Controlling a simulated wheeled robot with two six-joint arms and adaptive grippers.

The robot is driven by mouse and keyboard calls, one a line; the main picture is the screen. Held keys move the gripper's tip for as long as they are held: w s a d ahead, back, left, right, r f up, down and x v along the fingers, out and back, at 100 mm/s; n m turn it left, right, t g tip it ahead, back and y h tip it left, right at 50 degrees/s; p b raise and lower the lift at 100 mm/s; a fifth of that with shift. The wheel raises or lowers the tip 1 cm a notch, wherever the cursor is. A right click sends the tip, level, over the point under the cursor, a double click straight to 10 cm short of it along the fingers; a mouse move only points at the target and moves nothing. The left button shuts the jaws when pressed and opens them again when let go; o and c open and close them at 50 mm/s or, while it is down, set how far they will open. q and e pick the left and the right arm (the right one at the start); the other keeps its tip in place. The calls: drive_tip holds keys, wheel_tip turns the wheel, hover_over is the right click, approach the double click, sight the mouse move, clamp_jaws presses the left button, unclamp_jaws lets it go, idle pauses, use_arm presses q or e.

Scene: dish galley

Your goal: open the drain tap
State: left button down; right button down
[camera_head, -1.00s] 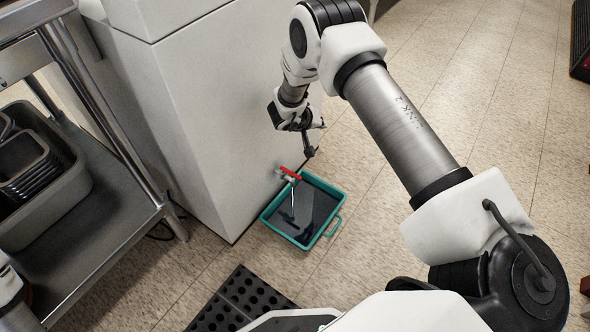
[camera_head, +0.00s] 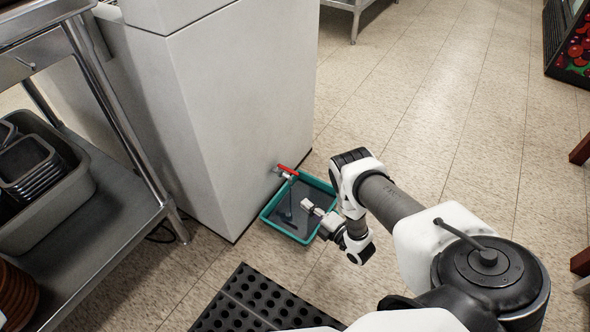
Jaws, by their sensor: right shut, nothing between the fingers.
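The drain tap (camera_head: 282,173) sticks out low from the side of the white cabinet, with a red lever (camera_head: 288,169) on top. A thin pale streak hangs below its spout; I cannot tell surely whether it is running water. A teal tray (camera_head: 270,222) with a dark, shiny inside stands on the floor under the tap. My right gripper (camera_head: 307,205) is shut and empty, over the tray, a little right of and nearer than the tap, apart from the lever. My left gripper is out of view.
The white cabinet (camera_head: 245,95) stands behind the tap. A steel shelf unit (camera_head: 110,215) with a grey tub (camera_head: 60,210) is at the left. A black perforated mat (camera_head: 250,300) lies in front. The floor (camera_head: 430,120) to the right is open.

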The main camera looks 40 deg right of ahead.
sight(288, 171)
drive_tip(key=w+d+b, duration=0.2)
drive_tip(key=w+b, duration=0.4)
drive_tip(key=w, duration=0.5)
drive_tip(key=shift+w, duration=0.25)
drive_tip(key=shift+d+r, duration=0.15)
drive_tip(key=shift+d, duration=0.05)
drive_tip(key=shift+w+d, duration=0.15)
drive_tip(key=shift+d, duration=0.45)
drive_tip(key=shift+a, duration=0.1)
